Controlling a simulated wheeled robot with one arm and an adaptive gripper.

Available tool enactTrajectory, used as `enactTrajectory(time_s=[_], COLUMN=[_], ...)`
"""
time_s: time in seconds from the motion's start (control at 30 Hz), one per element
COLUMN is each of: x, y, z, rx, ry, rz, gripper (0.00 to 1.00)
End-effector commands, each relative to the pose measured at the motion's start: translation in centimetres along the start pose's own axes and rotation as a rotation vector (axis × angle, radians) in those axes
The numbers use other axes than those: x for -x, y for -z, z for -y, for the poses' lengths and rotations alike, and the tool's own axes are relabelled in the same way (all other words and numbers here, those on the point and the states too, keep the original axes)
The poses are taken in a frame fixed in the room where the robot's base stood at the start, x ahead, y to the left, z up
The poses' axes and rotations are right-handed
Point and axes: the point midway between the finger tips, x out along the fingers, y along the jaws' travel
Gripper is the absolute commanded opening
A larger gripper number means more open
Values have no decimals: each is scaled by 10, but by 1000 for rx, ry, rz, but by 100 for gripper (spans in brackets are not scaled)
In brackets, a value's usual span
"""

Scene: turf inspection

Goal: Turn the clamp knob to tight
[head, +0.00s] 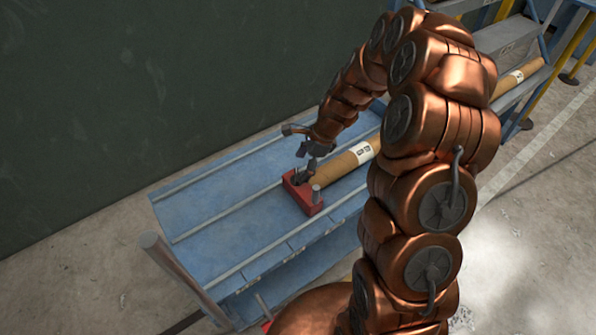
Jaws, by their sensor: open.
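A red clamp block (303,196) sits on the blue bench (225,225), at the end of a long tan roll (340,167). A dark knob-like part (301,176) shows at the block's back end, partly hidden by my gripper. My gripper (306,158) is open, just above the block's back end. I cannot tell whether its fingers touch the knob. The knob's setting cannot be read at this size.
The tan roll runs back right behind my arm and shows again on the rack (515,78). A grey post (178,268) stands at the bench's left front corner. A dark green wall (150,90) rises behind. The bench's left part is clear.

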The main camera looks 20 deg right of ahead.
Motion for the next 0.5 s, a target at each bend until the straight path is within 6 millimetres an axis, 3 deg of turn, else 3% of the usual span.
enactTrajectory(time_s=[0.23, 0.5], x=[-30, -36], y=[0, 0], z=[-1, -1], rx=[0, 1], ry=[-3, -1], rz=[0, 0], gripper=[83, 83])
